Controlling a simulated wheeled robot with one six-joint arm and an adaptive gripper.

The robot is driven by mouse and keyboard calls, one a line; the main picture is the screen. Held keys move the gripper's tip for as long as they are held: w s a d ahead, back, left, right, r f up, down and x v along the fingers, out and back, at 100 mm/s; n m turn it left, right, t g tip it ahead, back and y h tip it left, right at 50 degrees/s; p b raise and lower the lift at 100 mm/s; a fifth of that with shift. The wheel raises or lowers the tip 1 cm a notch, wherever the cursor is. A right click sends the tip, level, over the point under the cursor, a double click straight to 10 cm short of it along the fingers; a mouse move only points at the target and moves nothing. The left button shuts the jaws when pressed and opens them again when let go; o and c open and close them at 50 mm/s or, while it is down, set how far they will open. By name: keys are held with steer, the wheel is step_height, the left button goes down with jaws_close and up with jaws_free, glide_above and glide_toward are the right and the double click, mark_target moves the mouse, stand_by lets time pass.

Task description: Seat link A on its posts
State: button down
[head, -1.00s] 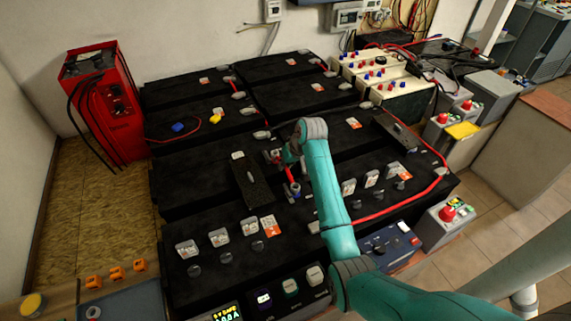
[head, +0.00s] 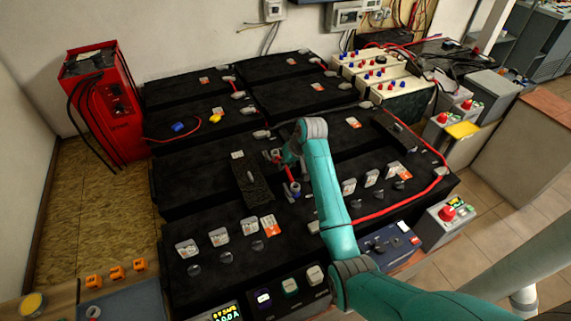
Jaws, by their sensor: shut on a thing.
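My gripper (head: 288,176) is at the end of the teal arm, low over the middle of the black battery bank (head: 215,175). It is shut on a short red bar with greyish ends, which looks like link A (head: 290,173). The bar runs from upper left to lower right, close above the battery tops. The arm and gripper hide part of it. The posts beneath are too small and covered to make out, so I cannot tell whether the bar touches them.
A black slab (head: 252,182) lies just left of my gripper, another (head: 394,130) to the right. Several grey-white tags (head: 220,237) stand on the front battery row. A red cable (head: 400,207) curves along the right. A red cabinet (head: 103,105) stands at the left.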

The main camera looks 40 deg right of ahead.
steer(key=shift+f, duration=1.2)
stand_by(1.6)
steer(key=c, duration=0.7)
jaws_free()
steer(key=shift+r, duration=0.15)
steer(key=shift+r, duration=3.85)
